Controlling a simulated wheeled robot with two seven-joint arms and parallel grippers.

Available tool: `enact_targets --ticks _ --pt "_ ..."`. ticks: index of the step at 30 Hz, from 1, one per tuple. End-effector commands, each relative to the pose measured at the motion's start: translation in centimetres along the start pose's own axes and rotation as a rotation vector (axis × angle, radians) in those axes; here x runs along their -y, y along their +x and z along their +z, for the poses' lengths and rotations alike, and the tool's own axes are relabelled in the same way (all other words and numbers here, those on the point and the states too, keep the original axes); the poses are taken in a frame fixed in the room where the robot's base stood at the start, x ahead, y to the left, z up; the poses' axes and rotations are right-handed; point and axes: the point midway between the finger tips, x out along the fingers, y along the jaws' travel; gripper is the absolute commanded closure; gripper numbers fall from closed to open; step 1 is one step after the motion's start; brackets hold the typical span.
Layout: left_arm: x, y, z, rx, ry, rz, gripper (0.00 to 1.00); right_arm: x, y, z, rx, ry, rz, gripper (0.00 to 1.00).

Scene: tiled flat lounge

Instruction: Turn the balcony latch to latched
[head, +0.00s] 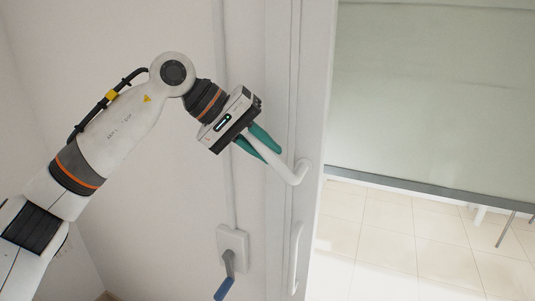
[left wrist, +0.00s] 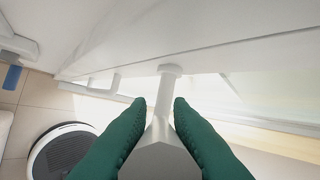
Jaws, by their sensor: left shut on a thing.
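The balcony latch is a white lever handle (head: 287,171) on the white door frame, right of centre in the head view. Its lever slants up and to the left from the pivot, into my left gripper (head: 264,145). The green fingers are shut on the lever, one on each side. In the left wrist view the lever (left wrist: 161,140) lies between the fingertips of my left gripper (left wrist: 160,105), and its round pivot shows beyond them. The grip covers part of the lever. My right gripper is not in view.
A white vertical pull handle (head: 296,258) is below the latch. A wall plate (head: 232,240) with a blue-gripped crank (head: 224,288) is left of it. A pale blind (head: 435,90) hangs behind the glass at the right, above a tiled floor (head: 400,245).

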Motion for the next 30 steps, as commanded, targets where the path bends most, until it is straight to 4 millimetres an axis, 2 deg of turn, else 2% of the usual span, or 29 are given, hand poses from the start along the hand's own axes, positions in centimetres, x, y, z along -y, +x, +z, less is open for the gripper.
enact_targets --ticks 17,18,21,30 --pt "-0.28 0.01 0.09 -0.006 -0.016 -0.029 1.0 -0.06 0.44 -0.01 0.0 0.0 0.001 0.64" --pt "-0.28 0.02 0.09 -0.006 -0.016 -0.029 0.74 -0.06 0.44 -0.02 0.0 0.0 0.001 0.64" --pt "-0.29 0.02 0.08 -0.006 -0.015 -0.028 0.6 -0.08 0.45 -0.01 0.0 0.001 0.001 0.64" --pt "-0.29 -0.15 0.08 -0.005 -0.013 -0.027 0.6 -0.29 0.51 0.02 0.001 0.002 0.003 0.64"
